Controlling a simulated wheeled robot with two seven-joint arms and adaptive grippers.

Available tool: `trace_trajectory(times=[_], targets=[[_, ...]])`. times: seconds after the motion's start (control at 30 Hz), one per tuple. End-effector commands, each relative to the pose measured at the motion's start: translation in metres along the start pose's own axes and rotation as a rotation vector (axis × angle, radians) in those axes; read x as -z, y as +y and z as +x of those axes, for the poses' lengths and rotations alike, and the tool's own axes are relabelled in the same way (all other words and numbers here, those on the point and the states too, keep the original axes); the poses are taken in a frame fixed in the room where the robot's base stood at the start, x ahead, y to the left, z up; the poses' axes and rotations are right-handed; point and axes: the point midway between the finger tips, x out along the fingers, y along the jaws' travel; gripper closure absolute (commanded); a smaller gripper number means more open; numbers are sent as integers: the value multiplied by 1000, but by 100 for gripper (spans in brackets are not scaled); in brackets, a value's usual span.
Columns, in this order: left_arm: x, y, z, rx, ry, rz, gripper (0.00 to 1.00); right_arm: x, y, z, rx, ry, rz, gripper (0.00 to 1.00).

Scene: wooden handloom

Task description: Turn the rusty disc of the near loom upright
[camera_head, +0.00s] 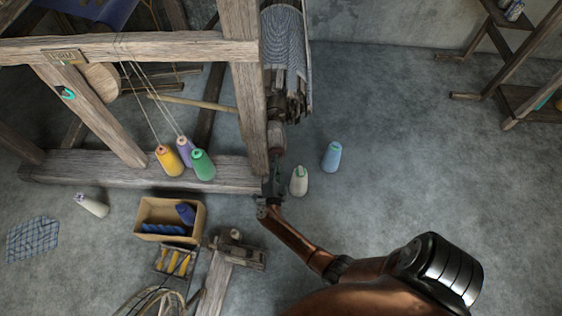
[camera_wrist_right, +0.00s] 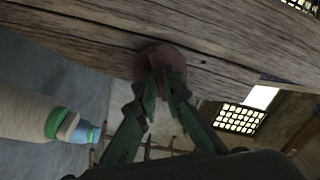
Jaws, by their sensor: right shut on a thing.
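The rusty disc (camera_wrist_right: 150,58) is a round reddish-brown piece set against the grey wooden beam of the loom (camera_wrist_right: 95,35) in the right wrist view. My right gripper (camera_wrist_right: 164,78) has its dark green fingers closed together on the disc, partly covering it. In the head view my right gripper (camera_head: 273,170) is at the right side of the near loom upright (camera_head: 246,95), low down, close to the floor beam's end. The disc's face and how far it is turned cannot be made out there. My left gripper is not in view.
A white spool (camera_head: 299,181) and a blue spool (camera_head: 333,156) stand on the floor right of my gripper. Yellow (camera_head: 168,160), purple and green spools stand by the floor beam (camera_head: 90,170). A box (camera_head: 146,212) and a small wooden stand (camera_head: 240,252) are nearer.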

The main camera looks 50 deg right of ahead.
Motion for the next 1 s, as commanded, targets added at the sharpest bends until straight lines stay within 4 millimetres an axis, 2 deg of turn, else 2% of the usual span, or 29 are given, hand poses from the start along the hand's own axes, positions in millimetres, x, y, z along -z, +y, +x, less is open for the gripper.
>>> trace_trajectory(times=[0.1, 0.5, 1.0], targets=[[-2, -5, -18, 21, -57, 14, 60, 0, -3, -1, -2, -1, -108, 100], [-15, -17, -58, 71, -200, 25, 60, -1, -1, -1, -2, -2, -489, 100], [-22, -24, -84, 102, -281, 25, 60, -1, 0, -1, -2, -2, -895, 100]])
